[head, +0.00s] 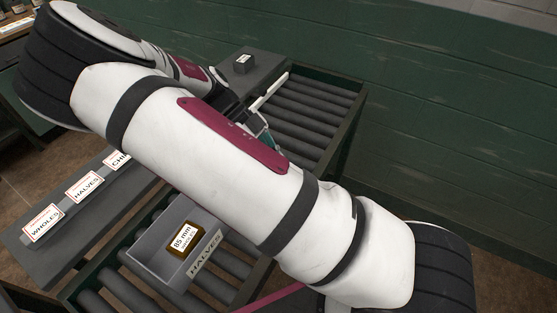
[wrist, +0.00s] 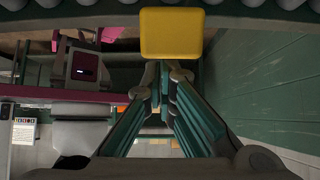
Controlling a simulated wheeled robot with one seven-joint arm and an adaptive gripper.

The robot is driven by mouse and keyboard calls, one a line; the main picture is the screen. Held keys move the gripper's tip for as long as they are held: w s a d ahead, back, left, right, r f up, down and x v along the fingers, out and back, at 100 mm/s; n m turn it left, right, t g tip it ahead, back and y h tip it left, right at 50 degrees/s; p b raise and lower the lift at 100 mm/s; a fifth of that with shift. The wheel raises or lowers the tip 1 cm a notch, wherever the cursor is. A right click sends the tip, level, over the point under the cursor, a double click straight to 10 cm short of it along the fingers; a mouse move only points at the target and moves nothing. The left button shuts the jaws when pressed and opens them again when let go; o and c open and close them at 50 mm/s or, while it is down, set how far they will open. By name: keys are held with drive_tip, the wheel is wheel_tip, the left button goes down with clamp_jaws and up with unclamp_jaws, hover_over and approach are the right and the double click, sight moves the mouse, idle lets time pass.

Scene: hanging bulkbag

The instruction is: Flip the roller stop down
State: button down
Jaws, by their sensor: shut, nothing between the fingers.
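A yellow plate (wrist: 171,33) with rounded corners stands in front of the rollers at the top of the wrist view. It may be the roller stop, but I cannot tell for sure. My gripper (wrist: 165,72) is shut and empty, its fingertips just below the plate in the picture. I cannot tell whether they touch it. In the head view my arm hides most of my gripper and the yellow plate; only a bit of teal finger linkage shows beside the roller conveyor (head: 312,104).
A grey bin (head: 150,247) marked HALVES sits on the near rollers and holds a labelled item (head: 184,240). Signs reading WHOLES (head: 43,222) and HALVES (head: 85,187) stand at left. A dark block (head: 243,64) sits behind. A green wall (head: 440,110) bounds the right side.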

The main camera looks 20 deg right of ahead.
drive_tip(key=f+g+b, duration=0.1)
drive_tip(key=w+a+f+g+h+b, duration=0.1)
drive_tip(key=w+f+g+h+b, duration=0.1)
drive_tip(key=b, duration=0.1)
drive_tip(key=shift+w+a+f, duration=0.15)
drive_tip(key=shift+a+f, duration=0.1)
drive_tip(key=shift+w+a+f+b, duration=0.2)
drive_tip(key=shift+f+b, duration=0.35)
drive_tip(key=shift+b, duration=0.1)
drive_tip(key=shift+w+a+f+b, duration=0.15)
drive_tip(key=shift+f+b, duration=0.4)
drive_tip(key=shift+b, duration=0.05)
drive_tip(key=shift+a+f, duration=0.1)
drive_tip(key=shift+f, duration=0.1)
drive_tip(key=v, duration=1.2)
drive_tip(key=shift+r, duration=0.4)
drive_tip(key=shift+s, duration=0.15)
